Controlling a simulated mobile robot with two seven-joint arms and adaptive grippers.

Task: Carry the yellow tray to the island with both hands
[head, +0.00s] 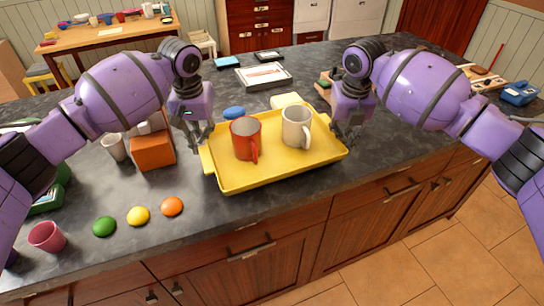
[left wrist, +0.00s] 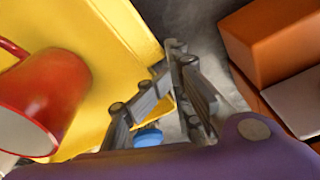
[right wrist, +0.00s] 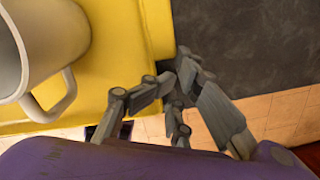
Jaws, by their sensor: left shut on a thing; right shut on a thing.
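The yellow tray (head: 232,179) is over the dark island countertop, its front edge near the counter's front edge. I cannot tell whether it touches the counter. A red mug (head: 245,139) and a white mug (head: 296,127) stand upright on it. My left gripper (head: 202,143) is shut on the tray's left rim; the tray also shows in the left wrist view (left wrist: 118,40). My right gripper (head: 345,138) is shut on the tray's right rim, seen in the right wrist view (right wrist: 115,45) too. The fingertips are partly hidden by the rims.
An orange box (head: 152,152) and a pale cup (head: 114,147) stand left of the tray. Green, yellow and orange balls (head: 138,215) lie at front left near a pink cup (head: 46,236). A blue object (head: 234,112) and a framed tray (head: 263,76) lie behind.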

